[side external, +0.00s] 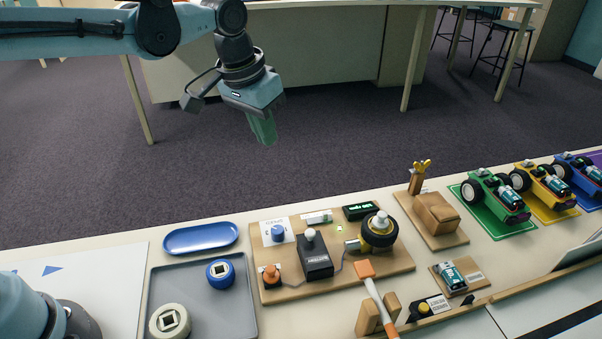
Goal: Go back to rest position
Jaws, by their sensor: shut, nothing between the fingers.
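My gripper (263,130) is in the upper middle of the side external view, pointing down, with its greenish fingers together. It is shut and holds nothing. It hangs in the air, and in the picture it lies above the far edge of the work table (110,238), over the carpet background. It touches nothing. My arm reaches in from the upper left.
On the table are a blue tray (201,238), a grey tray (215,315) with two round parts, a wooden board (400,262) with a motor and wheel, a wooden block stand (437,213), a hammer-like tool (375,298), and toy cars on green (495,228), yellow and purple mats.

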